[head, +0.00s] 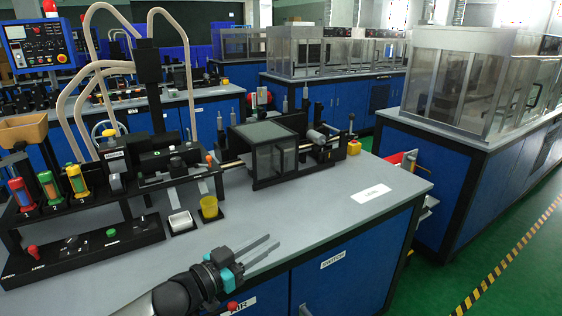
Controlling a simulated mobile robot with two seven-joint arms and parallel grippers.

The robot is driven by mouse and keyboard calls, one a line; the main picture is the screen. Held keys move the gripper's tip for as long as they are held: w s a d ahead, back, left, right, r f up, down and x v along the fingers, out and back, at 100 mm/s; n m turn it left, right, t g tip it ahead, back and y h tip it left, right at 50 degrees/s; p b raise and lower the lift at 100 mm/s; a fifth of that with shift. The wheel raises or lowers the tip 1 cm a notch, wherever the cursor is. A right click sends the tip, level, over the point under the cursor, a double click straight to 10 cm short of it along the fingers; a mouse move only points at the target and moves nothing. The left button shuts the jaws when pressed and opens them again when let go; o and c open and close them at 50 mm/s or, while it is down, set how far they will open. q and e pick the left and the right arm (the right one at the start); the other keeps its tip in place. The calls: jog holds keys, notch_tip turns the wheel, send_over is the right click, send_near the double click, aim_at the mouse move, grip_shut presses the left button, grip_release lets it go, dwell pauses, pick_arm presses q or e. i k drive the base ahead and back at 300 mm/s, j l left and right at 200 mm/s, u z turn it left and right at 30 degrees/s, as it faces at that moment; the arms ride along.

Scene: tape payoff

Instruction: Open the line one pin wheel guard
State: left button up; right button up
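A black-framed box with clear panels (266,150) stands on the grey bench top, right of the black machine; it looks like the pin wheel guard, and its top and front panels appear closed. What is inside it is too dark to tell. My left gripper (273,241) is low in the picture, over the front edge of the bench. Its two grey fingers point up and right, apart and empty. It is well in front of the box and not touching it. My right gripper is not in view.
A yellow cup (209,207) and a white tray (181,221) stand left of the box. A black control panel (85,248) with a red knob and a green button lies at the left. A white label plate (371,193) lies at right. The bench top before the box is clear.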

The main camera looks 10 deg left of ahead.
aim_at(275, 146)
jog(key=i+j, duration=0.15)
jog(key=i, duration=0.2)
jog(key=i+j, duration=0.2)
jog(key=i, duration=0.15)
jog(key=i+j, duration=0.15)
jog(key=i, duration=0.2)
